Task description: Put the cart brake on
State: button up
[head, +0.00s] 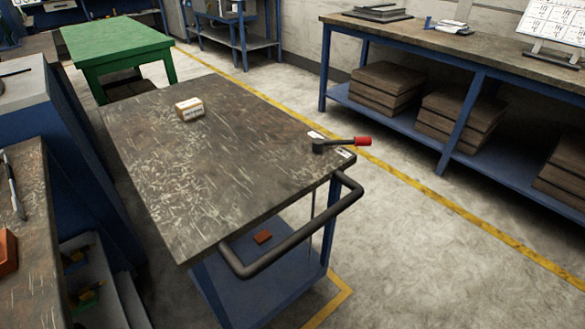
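The cart (215,205) stands in the middle of the head view, with a dark scratched top, a blue lower shelf and a black push handle (300,232) at its near end. The brake lever (340,144) is on the cart top near the right corner. It has a dark pivot block at its left end and a red grip (363,141) that points right, past the cart's edge. Small white labels (346,154) lie beside the lever; their text is too small to read. My gripper is not in view.
A small box (189,108) sits on the cart top and a red-brown block (263,237) on its lower shelf. A blue-legged bench (470,58) stands right, a green table (115,38) back left, a blue cabinet (75,165) close left. The floor right of the cart is clear.

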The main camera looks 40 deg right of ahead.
aim_at(318, 144)
jog(key=i+j+z, duration=0.2)
jog(key=j+z, duration=0.15)
jog(key=i+j+z, duration=0.15)
jog(key=j+z, duration=0.25)
